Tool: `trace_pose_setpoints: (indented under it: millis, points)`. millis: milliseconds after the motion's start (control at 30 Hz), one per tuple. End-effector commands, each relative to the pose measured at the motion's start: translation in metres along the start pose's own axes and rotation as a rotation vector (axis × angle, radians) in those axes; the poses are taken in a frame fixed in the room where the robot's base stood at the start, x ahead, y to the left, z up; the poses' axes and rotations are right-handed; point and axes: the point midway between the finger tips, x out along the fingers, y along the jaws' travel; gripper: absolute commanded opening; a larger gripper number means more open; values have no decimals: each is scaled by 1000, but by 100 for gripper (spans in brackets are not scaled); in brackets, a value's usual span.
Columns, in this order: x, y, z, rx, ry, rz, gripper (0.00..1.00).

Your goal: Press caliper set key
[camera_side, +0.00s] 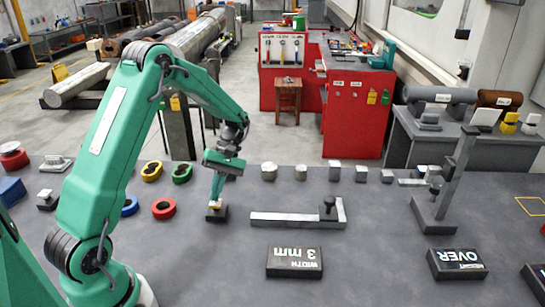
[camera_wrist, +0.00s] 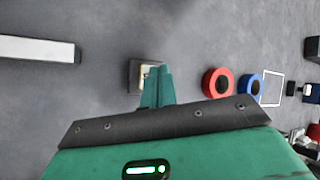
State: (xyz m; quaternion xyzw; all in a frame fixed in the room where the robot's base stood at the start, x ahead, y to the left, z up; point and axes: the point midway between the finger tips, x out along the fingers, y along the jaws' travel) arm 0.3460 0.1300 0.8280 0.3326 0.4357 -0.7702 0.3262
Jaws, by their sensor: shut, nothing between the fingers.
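A small dark block (camera_side: 217,215) with a pale top stands on the grey bench, left of a flat metal caliper bar (camera_side: 285,219); I take it to be the set key. My gripper (camera_side: 216,202) is shut and empty, pointing down at its top. I cannot tell whether the fingertips touch it. In the wrist view, the block (camera_wrist: 134,76) is partly hidden behind the fingers (camera_wrist: 158,76), and the caliper bar (camera_wrist: 38,49) lies at the left. In the side view, a black display box (camera_side: 294,262) in front of the caliper reads "WIDTH 3 mm".
Red (camera_side: 164,209), blue (camera_side: 130,206), green (camera_side: 182,173) and yellow (camera_side: 152,171) rings lie left of my gripper. Small metal pieces (camera_side: 335,171) line the back edge. A gauge stand (camera_side: 448,185) and an "OVER" box (camera_side: 456,264) stand right. Bench between caliper and stand is clear.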

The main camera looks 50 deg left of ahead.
Motion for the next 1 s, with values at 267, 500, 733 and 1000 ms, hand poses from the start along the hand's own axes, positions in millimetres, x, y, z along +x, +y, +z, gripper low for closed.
trace_pose_setpoints:
  millis: [267, 500, 733, 1000]
  points:
    - [0, 0, 0, 0, 0, 0, 0]
    - [2, 1, -1, 0, 0, 0, 0]
    - [3, 2, -2, 0, 0, 1, 0]
    - [5, 3, -3, 0, 0, 1, 0]
